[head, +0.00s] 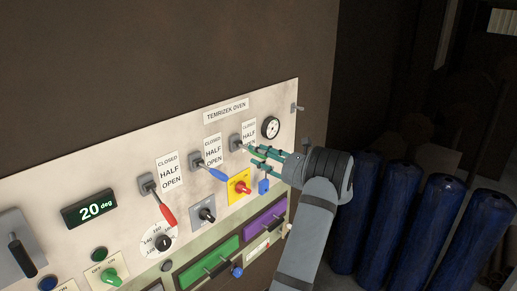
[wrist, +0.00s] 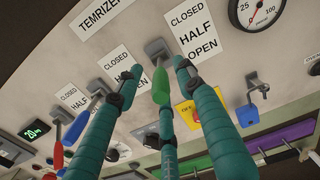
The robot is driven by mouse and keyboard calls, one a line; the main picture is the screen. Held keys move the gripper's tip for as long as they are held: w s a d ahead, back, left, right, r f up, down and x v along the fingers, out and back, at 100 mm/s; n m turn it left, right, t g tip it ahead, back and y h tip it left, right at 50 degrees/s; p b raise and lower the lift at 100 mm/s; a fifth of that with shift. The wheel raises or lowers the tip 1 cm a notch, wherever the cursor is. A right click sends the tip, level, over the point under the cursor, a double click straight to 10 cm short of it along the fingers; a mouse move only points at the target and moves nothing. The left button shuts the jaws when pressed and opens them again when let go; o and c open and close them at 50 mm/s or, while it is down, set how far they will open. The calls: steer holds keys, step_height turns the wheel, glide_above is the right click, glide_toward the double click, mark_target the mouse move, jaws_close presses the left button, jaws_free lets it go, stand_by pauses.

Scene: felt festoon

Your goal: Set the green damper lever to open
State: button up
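The green damper lever (wrist: 160,87) hangs from a grey mount in the wrist view, beside a label reading CLOSED, HALF, OPEN. Its handle slants out and down from the mount; I cannot tell its exact setting. In the head view its grey mount (head: 236,142) shows, with the handle mostly hidden by my fingers. My gripper (head: 256,153) has teal fingers and is at the lever. In the wrist view the gripper (wrist: 157,70) is open, with one finger on each side of the handle and a third below it. Contact is unclear.
A blue lever (head: 215,174) and a red lever (head: 165,210) are to the left. A gauge (head: 270,127) is up to the right. A yellow plate with a red knob (head: 240,187) and a blue-tagged hook (head: 263,187) sit below. Blue cylinders (head: 430,225) stand at right.

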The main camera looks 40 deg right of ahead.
steer(key=shift+w+a, duration=0.1)
steer(key=shift+w, duration=0.35)
steer(key=shift+c, duration=0.3)
jaws_close()
steer(key=shift+f, duration=0.1)
stand_by(0.3)
